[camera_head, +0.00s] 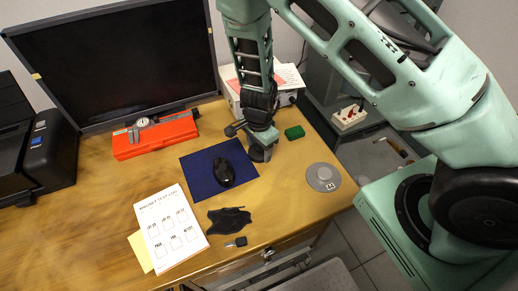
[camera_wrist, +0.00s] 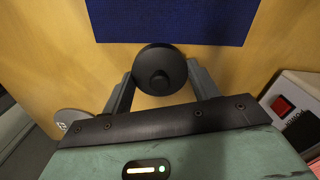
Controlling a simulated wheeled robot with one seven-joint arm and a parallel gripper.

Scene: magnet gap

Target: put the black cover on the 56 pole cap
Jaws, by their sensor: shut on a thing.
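My gripper (camera_head: 262,150) is low over the table, just right of the blue mat's upper right corner. In the wrist view its two fingers (camera_wrist: 162,88) are shut on the black cover (camera_wrist: 160,62), a round dark disc with a raised knob in the middle. What lies under the cover is hidden, so I cannot tell whether it touches anything. A grey round pole cap (camera_head: 323,177) with a white label that looks like 44 lies to the right near the table edge. It also shows in the wrist view (camera_wrist: 70,117). No label reading 56 is legible.

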